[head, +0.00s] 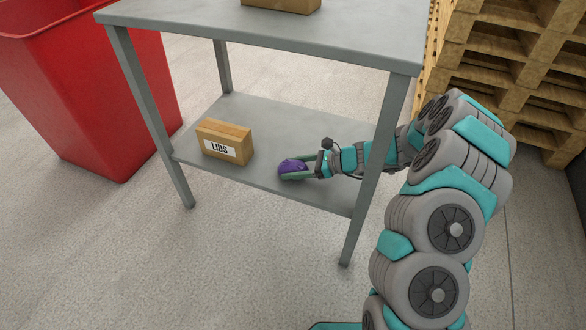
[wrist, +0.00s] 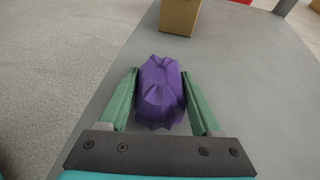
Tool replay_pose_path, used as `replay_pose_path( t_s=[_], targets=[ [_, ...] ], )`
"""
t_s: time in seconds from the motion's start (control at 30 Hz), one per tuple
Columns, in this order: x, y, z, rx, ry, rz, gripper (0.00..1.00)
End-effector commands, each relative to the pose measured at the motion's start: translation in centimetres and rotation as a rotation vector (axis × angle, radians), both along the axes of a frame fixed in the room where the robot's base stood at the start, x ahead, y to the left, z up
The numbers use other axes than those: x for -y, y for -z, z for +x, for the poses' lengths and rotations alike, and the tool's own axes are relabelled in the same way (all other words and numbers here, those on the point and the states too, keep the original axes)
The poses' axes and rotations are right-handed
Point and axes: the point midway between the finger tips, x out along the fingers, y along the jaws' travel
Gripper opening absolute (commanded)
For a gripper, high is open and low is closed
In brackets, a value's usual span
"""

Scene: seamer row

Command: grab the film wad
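The film wad (head: 291,166) is a crumpled purple lump on the lower shelf (head: 262,119) of the grey table. It also shows in the wrist view (wrist: 161,92), lying between the two green fingers of my gripper (wrist: 161,92). The fingers stand on either side of it, with a narrow gap visible at each side. The wad's far end reaches a little past the fingertips. In the head view my gripper (head: 298,166) reaches in from the right, low over the shelf.
A cardboard box marked LIDS (head: 224,141) stands left of the wad on the same shelf. The table top (head: 270,30) is overhead, with a leg (head: 375,170) in front of my arm. A red bin (head: 95,90) stands left, wooden pallets (head: 520,70) right.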

Motion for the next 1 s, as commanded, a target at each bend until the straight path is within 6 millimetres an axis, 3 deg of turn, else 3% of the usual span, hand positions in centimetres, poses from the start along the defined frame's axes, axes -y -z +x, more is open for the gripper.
replay_pose_path(
  t_s=[0.03,0.47,0.77,1.0],
  targets=[
    [0.0,0.0,0.0,0.000,0.000,0.000,0.58],
    [0.0,0.0,0.0,0.000,0.000,0.000,0.12],
    [0.0,-0.7,0.0,0.001,0.000,0.000,0.12],
    [0.0,-4.8,0.1,0.003,0.000,-0.001,0.12]
  ],
)
